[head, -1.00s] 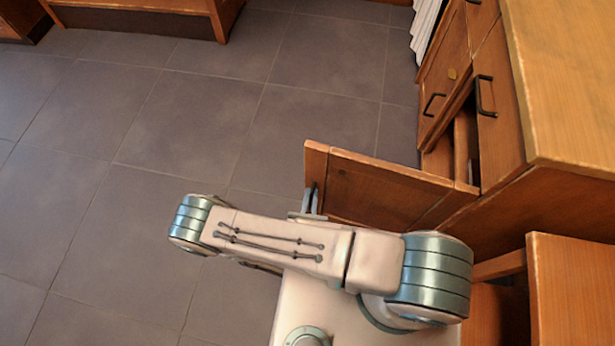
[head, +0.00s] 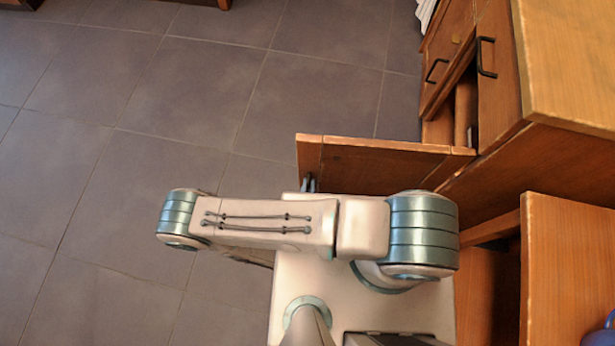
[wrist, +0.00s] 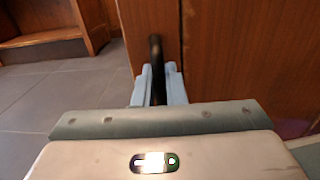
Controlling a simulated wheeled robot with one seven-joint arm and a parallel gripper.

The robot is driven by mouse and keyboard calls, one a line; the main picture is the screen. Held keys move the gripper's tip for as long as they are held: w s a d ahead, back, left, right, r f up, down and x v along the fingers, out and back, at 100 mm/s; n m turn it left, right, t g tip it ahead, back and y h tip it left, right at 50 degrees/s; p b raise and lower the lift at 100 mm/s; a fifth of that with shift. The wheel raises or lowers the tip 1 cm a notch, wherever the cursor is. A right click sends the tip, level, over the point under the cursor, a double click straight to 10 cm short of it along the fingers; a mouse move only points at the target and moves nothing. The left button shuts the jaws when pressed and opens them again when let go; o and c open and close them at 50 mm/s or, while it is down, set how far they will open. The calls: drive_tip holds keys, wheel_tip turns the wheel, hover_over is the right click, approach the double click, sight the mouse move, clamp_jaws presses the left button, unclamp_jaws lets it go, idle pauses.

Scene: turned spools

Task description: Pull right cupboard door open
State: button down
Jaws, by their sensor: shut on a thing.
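The right cupboard door (head: 375,166) is a brown wooden panel that stands swung well out from the cupboard (head: 500,170), roughly square to its front. My gripper (wrist: 159,84) is shut on the door's dark bar handle (wrist: 156,55) in the wrist view, with a pale finger on each side of it. The door face (wrist: 240,50) fills the right of that view. In the head view my arm hides most of the gripper and the lower part of the door; only a bit of the gripper (head: 309,184) shows at the door's outer end.
Other fronts with dark handles (head: 487,57) are on the cupboard beyond the door. Another wooden cabinet part (head: 565,260) stands at the right, close to my base. Grey tiled floor (head: 110,130) is clear at the left. Wooden furniture (wrist: 40,38) stands farther off.

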drive_tip(key=c, duration=1.9)
unclamp_jaws()
drive_tip(key=s, duration=0.4)
drive_tip(key=s+a, duration=0.1)
drive_tip(key=s, duration=0.8)
drive_tip(key=shift+s+a+p, duration=0.2)
drive_tip(key=shift+s+p, duration=0.15)
drive_tip(key=shift+s, duration=0.05)
